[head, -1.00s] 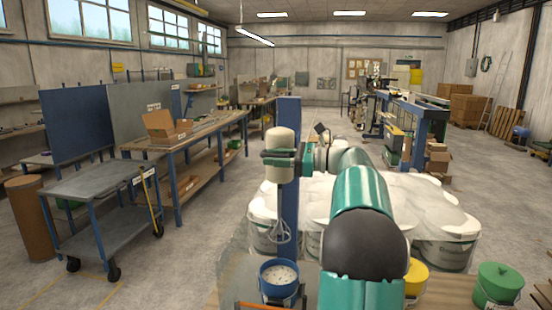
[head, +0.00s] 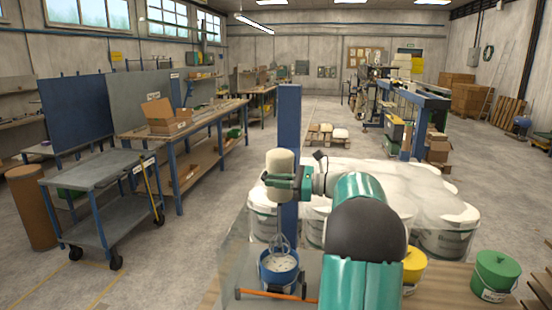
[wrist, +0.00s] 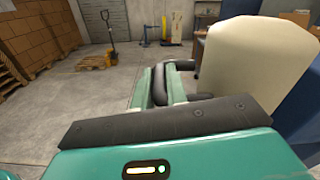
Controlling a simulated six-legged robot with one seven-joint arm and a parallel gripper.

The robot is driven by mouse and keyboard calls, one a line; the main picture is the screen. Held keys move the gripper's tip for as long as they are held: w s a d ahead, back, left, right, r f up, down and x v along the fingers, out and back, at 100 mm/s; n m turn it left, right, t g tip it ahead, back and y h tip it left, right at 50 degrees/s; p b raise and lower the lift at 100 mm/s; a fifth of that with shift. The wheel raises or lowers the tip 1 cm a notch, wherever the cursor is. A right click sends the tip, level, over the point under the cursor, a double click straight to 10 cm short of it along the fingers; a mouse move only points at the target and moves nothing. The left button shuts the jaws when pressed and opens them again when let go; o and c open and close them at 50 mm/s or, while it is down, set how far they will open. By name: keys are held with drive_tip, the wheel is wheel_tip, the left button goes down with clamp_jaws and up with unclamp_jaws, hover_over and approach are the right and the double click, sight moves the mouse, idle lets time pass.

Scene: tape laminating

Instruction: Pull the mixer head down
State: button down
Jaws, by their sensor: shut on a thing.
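The mixer head (head: 282,160) is a cream, rounded housing on a blue upright column (head: 290,110). In the wrist view the cream housing (wrist: 250,55) fills the right side. Its wire whisk (head: 281,244) hangs below, with its lower end at the mouth of the blue bucket (head: 280,277), which holds a pale mix. My gripper (head: 284,183) is at the side of the housing, shut on a dark handle (wrist: 186,66). The wrist view shows the teal fingers (wrist: 161,86) at this handle. The exact contact is partly hidden.
White-topped buckets (head: 440,242) stand close behind my arm on the right. A yellow bucket (head: 414,265) and a green lidded bucket (head: 495,275) are at the lower right. A grey cart (head: 100,172) stands left, with open floor between.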

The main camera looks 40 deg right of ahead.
wheel_tip(320, 180, down, 14)
drive_tip(key=shift+s+f, duration=0.1)
drive_tip(key=shift+f, duration=0.1)
drive_tip(key=c, duration=1.4)
unclamp_jaws()
drive_tip(key=shift+r, duration=0.15)
drive_tip(key=v, duration=1.3)
drive_tip(key=shift+s+d, duration=0.2)
drive_tip(key=shift+s, duration=0.1)
